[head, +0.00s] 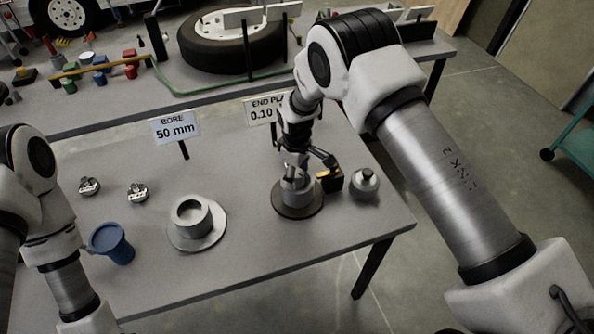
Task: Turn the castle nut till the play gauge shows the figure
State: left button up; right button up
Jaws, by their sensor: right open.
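A card reading "END PL… 0.10" (262,108) stands at the back of the near table, partly hidden by my right arm. Below it, a metal hub piece (300,194) stands on a round dark base (298,212). My right gripper (296,176) points down over the top of this piece, open, with its fingers close around the top. The castle nut cannot be made out there. A small black box with a yellow part (329,178) sits just right of the hub; I cannot tell whether it is the play gauge. My left gripper is out of view; only its arm shows.
The near table also holds a grey flanged ring (196,222), a blue cup (111,243), two small metal parts (137,192), a round grey pot (365,185) and a "BORE 50 mm" card (175,126). A tyre (232,40) lies on the back bench. The table's front middle is clear.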

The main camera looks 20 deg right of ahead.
jog(key=shift+s, duration=0.15)
jog(key=c, duration=1.2)
jog(key=shift+o, duration=0.2)
jog(key=shift+m+b, duration=0.6)
jog(key=shift+m, duration=0.2)
jog(key=m+b, duration=0.1)
jog(key=m, duration=0.2)
jog(key=shift+f+b, duration=0.1)
jog(key=shift+b, duration=0.25)
jog(key=m+b, duration=0.1)
jog(key=m, duration=0.2)
jog(key=shift+m, duration=0.4)
jog(key=shift+m+b, duration=0.55)
jog(key=shift+m, duration=1.15)
